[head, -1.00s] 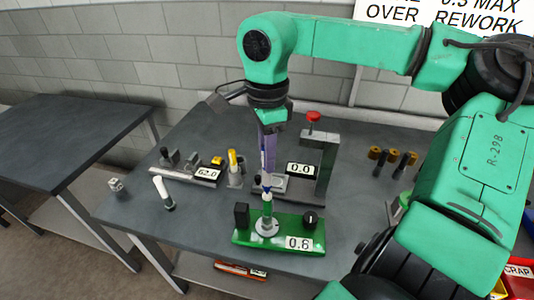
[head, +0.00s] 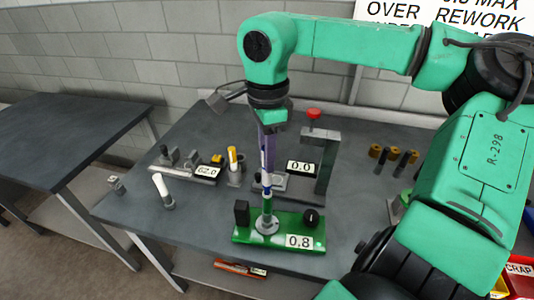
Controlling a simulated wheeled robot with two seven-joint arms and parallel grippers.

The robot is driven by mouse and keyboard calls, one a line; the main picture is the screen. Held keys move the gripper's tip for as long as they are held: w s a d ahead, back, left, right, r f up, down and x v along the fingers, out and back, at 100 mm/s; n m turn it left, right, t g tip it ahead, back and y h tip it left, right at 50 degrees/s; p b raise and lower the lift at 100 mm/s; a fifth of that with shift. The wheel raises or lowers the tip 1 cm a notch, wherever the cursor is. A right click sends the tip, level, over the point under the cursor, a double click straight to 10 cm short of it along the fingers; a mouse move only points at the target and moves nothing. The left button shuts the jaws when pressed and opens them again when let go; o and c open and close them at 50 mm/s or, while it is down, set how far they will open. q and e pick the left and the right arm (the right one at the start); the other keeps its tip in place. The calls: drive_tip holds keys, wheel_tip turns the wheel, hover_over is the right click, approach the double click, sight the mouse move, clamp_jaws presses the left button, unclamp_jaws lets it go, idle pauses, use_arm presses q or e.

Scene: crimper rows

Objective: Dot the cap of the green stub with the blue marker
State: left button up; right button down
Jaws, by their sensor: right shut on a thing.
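My right gripper (head: 267,128) comes down from above and is shut on the slim blue marker (head: 266,160), held upright and pointing down. Below it, a small upright stub (head: 267,212) stands on the round pale seat of a green gauge base (head: 245,237), whose display reads 0.8. The marker's lower end is in line with the stub's top. They look touching or nearly so; I cannot tell which. The stub's cap is too small to show any dot. My left gripper is not in view.
A white-topped piece (head: 161,187) stands at left near a small cube (head: 116,185). Behind are a gauge reading 62.0 (head: 207,171), a holder (head: 235,178) with a yellow stick, and a tall red-knobbed gauge (head: 327,165) reading 0.0. Several brown-and-black pieces (head: 392,155) stand right.

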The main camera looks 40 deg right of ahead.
wheel_tip(320, 180, up, 7)
drive_tip(key=p, duration=0.6)
drive_tip(key=shift+r, duration=0.1)
idle(0.5)
drive_tip(key=shift+f, duration=0.2)
